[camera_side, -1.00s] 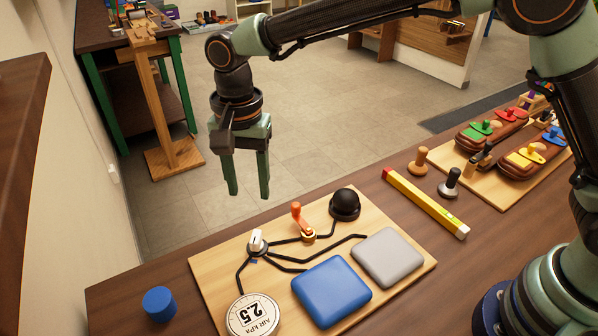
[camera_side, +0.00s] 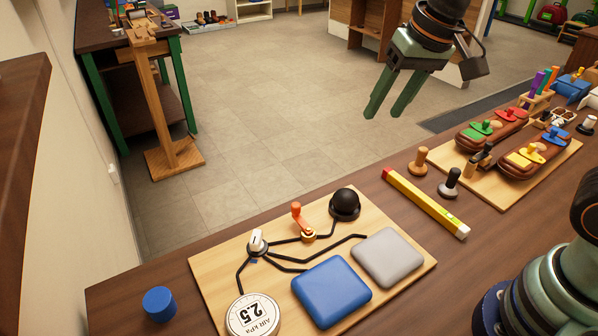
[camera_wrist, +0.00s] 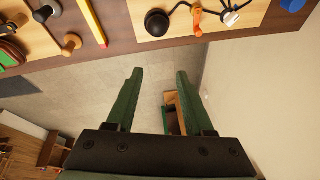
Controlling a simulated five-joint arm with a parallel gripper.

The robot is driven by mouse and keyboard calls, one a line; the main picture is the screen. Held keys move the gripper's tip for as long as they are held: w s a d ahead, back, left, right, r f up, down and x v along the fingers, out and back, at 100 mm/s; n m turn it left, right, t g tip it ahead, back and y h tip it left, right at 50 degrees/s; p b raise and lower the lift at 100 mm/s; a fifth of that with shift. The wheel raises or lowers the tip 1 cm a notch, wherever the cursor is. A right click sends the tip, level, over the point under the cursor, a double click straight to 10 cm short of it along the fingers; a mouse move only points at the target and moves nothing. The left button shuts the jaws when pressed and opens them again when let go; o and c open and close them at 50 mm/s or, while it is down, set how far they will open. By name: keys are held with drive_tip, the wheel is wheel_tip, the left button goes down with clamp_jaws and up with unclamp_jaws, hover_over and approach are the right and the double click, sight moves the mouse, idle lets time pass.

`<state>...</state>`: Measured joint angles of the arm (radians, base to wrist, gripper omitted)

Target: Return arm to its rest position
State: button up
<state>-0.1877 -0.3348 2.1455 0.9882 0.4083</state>
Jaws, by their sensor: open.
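My gripper (camera_side: 384,114) hangs high in the air beyond the far edge of the bench, over the tiled floor. Its two green fingers are apart with nothing between them, and they touch nothing. In the wrist view the open fingers (camera_wrist: 158,75) point toward the bench edge, with bare floor between them. My upper arm is mostly out of the side view; part of my base shows at the lower right.
The bench holds a board (camera_side: 215,282) with a blue pad (camera_side: 331,291), grey pad (camera_side: 388,257), gauge (camera_side: 252,316) and black dome (camera_side: 344,203). A yellow level (camera_side: 425,203), pegs and a board of saddles (camera_side: 532,157) lie right. A blue cylinder (camera_side: 159,304) stands left.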

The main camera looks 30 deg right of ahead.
drive_tip(key=s+d+f+n+t, duration=0.1)
drive_tip(key=s+d+n, duration=0.1)
drive_tip(key=s+d, duration=0.3)
drive_tip(key=shift+s+d+f+n+t+h, duration=0.3)
drive_tip(key=shift+s+d+h, duration=0.1)
drive_tip(key=shift+d, duration=0.35)
